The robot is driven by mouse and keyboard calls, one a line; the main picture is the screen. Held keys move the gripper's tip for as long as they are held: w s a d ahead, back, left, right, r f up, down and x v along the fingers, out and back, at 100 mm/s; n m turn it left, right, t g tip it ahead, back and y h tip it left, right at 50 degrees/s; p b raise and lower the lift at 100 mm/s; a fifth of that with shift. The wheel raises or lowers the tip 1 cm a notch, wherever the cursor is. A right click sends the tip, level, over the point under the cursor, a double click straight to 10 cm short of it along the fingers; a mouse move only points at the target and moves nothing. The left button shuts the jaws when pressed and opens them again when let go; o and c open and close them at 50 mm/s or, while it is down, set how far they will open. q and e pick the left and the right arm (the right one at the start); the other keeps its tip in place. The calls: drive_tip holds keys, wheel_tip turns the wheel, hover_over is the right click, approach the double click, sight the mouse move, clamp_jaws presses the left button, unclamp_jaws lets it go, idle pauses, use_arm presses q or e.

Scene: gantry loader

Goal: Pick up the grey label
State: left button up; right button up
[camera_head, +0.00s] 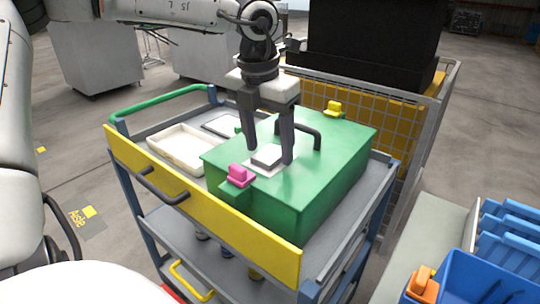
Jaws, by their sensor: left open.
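The grey label (267,157) looks like a small light-grey block lying on a pale square patch on top of the green box (318,180). My left gripper (270,158) points down over it from above. Its two dark fingers stand apart, one on each side of the label, and I see no contact with it. Whether the fingertips touch the box top cannot be told. My right gripper is not in view.
The green box has a dark handle (305,130), a pink latch (239,176) and a yellow latch (333,108). It stands on a cart with a yellow front panel (200,205). A white tray (180,151) lies left. Blue bins (505,240) stand right.

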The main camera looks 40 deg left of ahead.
use_arm(q)
drive_tip(key=shift+f, duration=0.25)
drive_tip(key=c, duration=1.1)
wheel_tip(320, 180, up, 10)
wheel_tip(320, 180, up, 4)
drive_tip(key=p, duration=0.4)
hover_over(269, 154)
drive_tip(key=shift+r, duration=0.1)
